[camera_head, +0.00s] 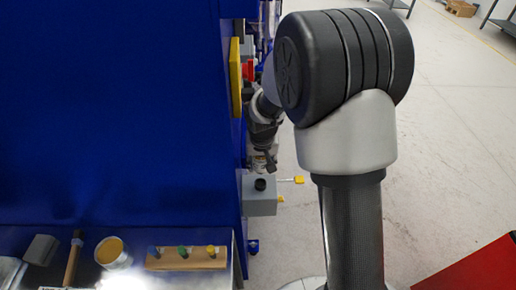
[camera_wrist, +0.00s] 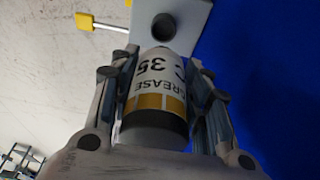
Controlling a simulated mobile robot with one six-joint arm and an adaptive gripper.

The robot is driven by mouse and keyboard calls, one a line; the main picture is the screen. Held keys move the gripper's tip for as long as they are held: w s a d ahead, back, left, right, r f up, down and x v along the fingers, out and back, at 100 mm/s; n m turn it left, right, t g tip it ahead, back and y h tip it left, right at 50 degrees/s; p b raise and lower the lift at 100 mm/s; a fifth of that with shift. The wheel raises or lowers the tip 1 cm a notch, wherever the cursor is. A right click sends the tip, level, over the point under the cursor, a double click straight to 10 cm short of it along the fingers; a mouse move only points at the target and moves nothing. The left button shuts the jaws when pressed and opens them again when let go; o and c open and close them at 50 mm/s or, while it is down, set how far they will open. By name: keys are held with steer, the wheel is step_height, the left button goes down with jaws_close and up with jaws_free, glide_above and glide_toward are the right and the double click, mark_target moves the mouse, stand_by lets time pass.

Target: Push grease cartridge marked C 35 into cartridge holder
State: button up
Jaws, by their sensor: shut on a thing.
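The grease cartridge (camera_wrist: 158,88), white with a yellow band and dark end, shows "GREASE" and "C 35" upside down in the wrist view. My gripper (camera_wrist: 160,65) is shut on it, with one finger along each side. The cartridge's far end points at the grey cartridge holder (camera_wrist: 185,15), which has a dark round opening (camera_wrist: 163,27). The two look close; whether they touch I cannot tell. In the head view the holder (camera_head: 261,205) is on the side of the blue cabinet, just below my gripper (camera_head: 261,160), and the cartridge is barely visible there.
A yellow-tipped lever (camera_wrist: 85,21) sticks out from the holder. The blue cabinet wall (camera_wrist: 265,90) stands close beside my gripper. A bench at lower left in the head view carries a wooden block (camera_head: 187,258) with coloured pegs and a can (camera_head: 112,252). Open floor lies right.

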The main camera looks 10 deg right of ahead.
mark_target(261, 172)
steer(key=shift+s+b+x, duration=0.2)
steer(key=shift+b+x, duration=0.55)
steer(key=shift+x, duration=0.2)
steer(key=shift+s+b+x, duration=0.2)
steer(key=shift+b+x, duration=0.55)
steer(key=shift+x, duration=0.2)
steer(key=shift+s+b+x, duration=0.2)
steer(key=shift+b+x, duration=0.55)
steer(key=shift+x, duration=0.2)
steer(key=shift+a+f, duration=0.15)
steer(key=shift+s+f+b, duration=0.15)
steer(key=shift+f+b, duration=0.05)
steer(key=shift+b, duration=0.3)
steer(key=shift+f+b, duration=0.9)
steer(key=shift+f, duration=0.15)
steer(key=o, duration=1.3)
steer(key=shift+o, duration=0.2)
steer(key=shift+r+p, duration=2.1)
steer(key=shift+r, duration=0.9)
